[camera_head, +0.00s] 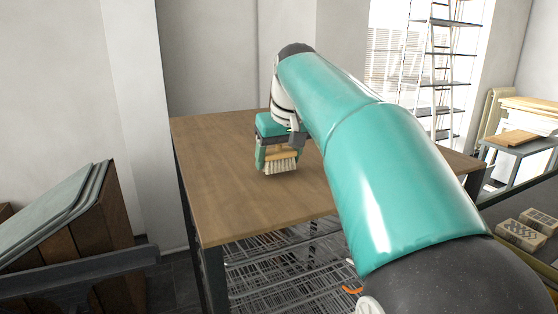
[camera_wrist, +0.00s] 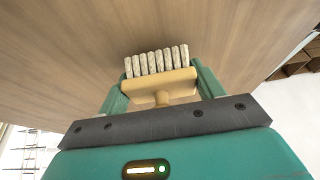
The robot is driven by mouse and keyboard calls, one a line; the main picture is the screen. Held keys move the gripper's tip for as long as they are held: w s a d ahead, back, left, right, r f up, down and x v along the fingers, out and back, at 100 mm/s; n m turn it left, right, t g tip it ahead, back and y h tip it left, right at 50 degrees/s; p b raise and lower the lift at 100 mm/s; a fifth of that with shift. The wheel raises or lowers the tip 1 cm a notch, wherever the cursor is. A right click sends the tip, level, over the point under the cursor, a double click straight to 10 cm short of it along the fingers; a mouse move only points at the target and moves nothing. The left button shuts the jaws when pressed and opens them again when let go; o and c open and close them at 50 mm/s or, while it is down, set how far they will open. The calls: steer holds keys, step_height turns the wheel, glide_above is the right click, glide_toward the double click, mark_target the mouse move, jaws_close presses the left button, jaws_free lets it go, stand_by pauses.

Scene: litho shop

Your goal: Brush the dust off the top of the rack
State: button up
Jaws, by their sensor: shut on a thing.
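The rack (camera_head: 215,190) has a flat brown wooden top and wire shelves below. Its top fills much of the wrist view (camera_wrist: 60,60). My gripper (camera_head: 277,150) is over the middle of the top, shut on a brush (camera_head: 281,163) with a tan wooden body and pale bristles. In the wrist view the brush (camera_wrist: 160,88) sits between the two green fingers of my gripper (camera_wrist: 160,92), bristles pointing away from the palm. The bristles are close to the top; I cannot tell whether they touch it. No distinct dust shows on the visible part of the top.
A brown wooden stand with leaning grey-green slabs (camera_head: 50,212) is at the left. A metal ladder (camera_head: 440,70) stands behind at the right. A grey table with boards (camera_head: 518,139) and patterned blocks (camera_head: 521,234) are at the right. The visible rack top is otherwise clear.

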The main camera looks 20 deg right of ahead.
steer(key=shift+r, duration=2.45)
steer(key=shift+r, duration=1.5)
